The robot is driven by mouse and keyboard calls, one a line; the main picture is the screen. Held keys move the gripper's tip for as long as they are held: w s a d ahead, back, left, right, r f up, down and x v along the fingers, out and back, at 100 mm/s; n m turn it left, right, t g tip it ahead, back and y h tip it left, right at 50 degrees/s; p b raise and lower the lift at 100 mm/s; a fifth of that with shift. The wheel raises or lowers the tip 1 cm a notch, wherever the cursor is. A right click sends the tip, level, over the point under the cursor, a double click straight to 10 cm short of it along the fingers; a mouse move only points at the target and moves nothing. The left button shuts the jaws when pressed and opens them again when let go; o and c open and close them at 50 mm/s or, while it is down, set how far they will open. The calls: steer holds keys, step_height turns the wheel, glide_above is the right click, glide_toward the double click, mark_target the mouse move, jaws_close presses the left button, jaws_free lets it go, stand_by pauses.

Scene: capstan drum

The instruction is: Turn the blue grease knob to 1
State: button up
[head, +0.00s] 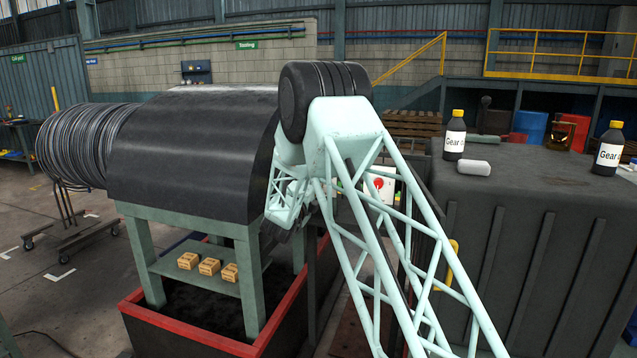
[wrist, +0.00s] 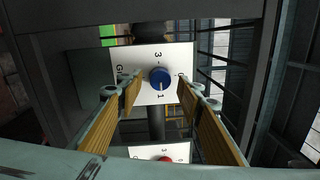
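In the wrist view, the blue grease knob (wrist: 160,76) sits on a white dial plate (wrist: 145,60). A "3" shows above the knob and a "1" below it. A small pale mark shows on the knob's lower part, towards the 1; it is too small to read surely as the pointer. My gripper (wrist: 159,88) is open, its tan-padded fingers on either side of the knob. Gaps show between fingers and knob; I cannot tell the remaining depth. In the head view my arm hides the blue knob and the gripper tips.
A second white plate with a red knob (wrist: 165,158) is below in the wrist view; a red knob (head: 379,184) also shows behind my arm in the head view. A dark drum (head: 190,155) stands left. Bottles (head: 455,135) stand on a dark cabinet (head: 540,190) at right.

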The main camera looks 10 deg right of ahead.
steer(key=v, duration=1.1)
steer(key=shift+s+a, duration=0.1)
steer(key=shift+s, duration=0.05)
steer(key=shift+r, duration=0.1)
steer(key=s+a+r+n+g+y, duration=0.2)
steer(key=s+r+n+y, duration=0.6)
steer(key=r, duration=0.4)
steer(key=s+r+n+g+y, duration=0.25)
steer(key=s+n, duration=0.45)
steer(key=s, duration=0.9)
steer(key=s+d+f+n+g, duration=0.2)
steer(key=s+n, duration=0.1)
steer(key=s, duration=1.4)
steer(key=s+d+f+n+g+h, duration=0.1)
steer(key=s+d+n+g, duration=0.2)
steer(key=s, duration=1.4)
steer(key=s+d+f+n+g, duration=0.2)
steer(key=s+n, duration=0.3)
steer(key=s, duration=1.2)
steer(key=shift+s+d+f+g+p, duration=0.2)
steer(key=shift+d+f+g+p, duration=0.15)
steer(key=shift+d, duration=0.4)
